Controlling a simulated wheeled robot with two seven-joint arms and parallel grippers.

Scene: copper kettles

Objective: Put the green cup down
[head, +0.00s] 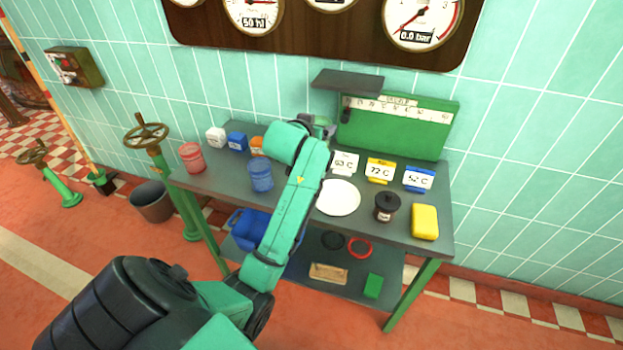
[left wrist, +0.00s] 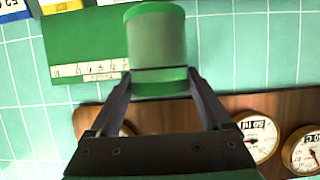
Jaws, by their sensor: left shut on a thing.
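The green cup (left wrist: 155,45) is between the two fingers of my left gripper (left wrist: 158,84) in the left wrist view. The fingers press on its sides near one end. In the head view my left arm reaches over the workbench (head: 300,222), and the gripper end is mostly hidden behind the arm near the green board (head: 395,132). The cup cannot be made out clearly there. A red cup (head: 192,157) and a blue cup (head: 261,175) stand on the left part of the bench. My right gripper is not in view.
A white round plate (head: 338,197), dark jar (head: 386,206) and yellow block (head: 425,221) occupy the bench's right side. Temperature signs (head: 380,170) stand behind them. A grey overhang (head: 347,82) juts above the board. Bare bench shows left of the blue cup.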

